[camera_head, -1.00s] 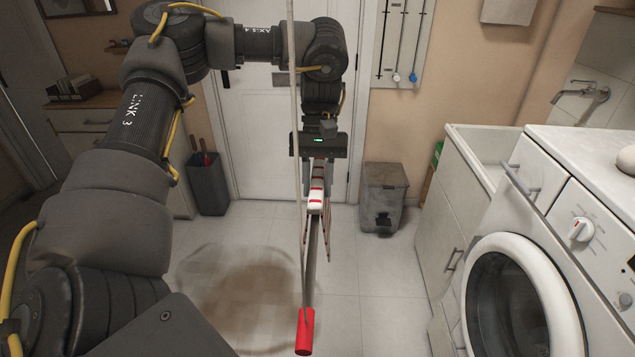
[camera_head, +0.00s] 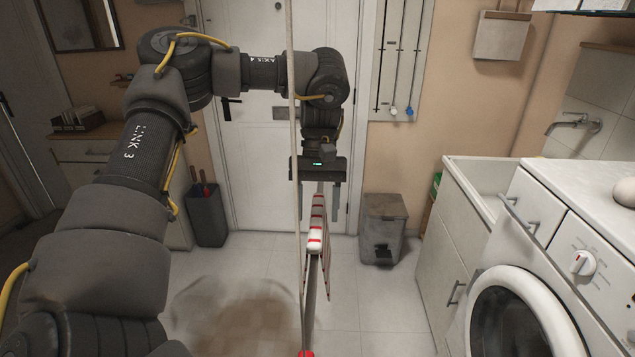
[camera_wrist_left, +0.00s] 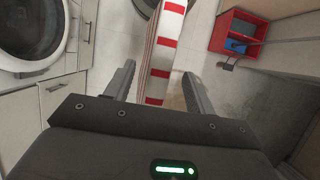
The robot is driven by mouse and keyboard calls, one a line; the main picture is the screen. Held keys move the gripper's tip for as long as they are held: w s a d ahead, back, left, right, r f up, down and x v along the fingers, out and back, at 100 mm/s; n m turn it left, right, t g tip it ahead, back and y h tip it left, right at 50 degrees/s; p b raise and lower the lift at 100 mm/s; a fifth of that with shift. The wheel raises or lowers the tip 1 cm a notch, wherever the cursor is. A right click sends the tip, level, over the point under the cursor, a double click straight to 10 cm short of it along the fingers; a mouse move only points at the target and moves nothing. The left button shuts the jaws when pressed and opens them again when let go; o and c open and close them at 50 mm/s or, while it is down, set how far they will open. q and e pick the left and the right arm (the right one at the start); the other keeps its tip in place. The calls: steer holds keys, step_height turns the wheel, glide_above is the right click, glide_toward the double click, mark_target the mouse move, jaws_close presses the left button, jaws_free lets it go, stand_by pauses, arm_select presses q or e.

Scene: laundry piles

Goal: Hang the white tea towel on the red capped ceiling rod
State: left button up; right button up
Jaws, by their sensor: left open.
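The white tea towel (camera_head: 316,232) with red stripes is draped over the ceiling rod (camera_head: 311,279), its sides hanging down on both sides. The rod's red cap (camera_head: 305,353) shows at the bottom edge of the head view. My left gripper (camera_head: 319,207) is open just above and behind the towel, its fingers apart from the cloth. In the left wrist view the striped towel (camera_wrist_left: 163,55) runs between the open fingers (camera_wrist_left: 158,80) and away from them. My right gripper is not in view.
A washing machine (camera_head: 570,255) and sink cabinet (camera_head: 455,225) stand on the right. A grey pedal bin (camera_head: 383,228) and a dark bin (camera_head: 207,214) stand near the white door (camera_head: 250,150). A thin cord (camera_head: 296,140) hangs down to the rod.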

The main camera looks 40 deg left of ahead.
arm_select(q)
steer(key=p+v, duration=0.2)
steer(key=v, duration=0.5)
steer(key=shift+d, duration=0.15)
steer(key=shift+w+a+r, duration=0.25)
steer(key=shift+r, duration=0.35)
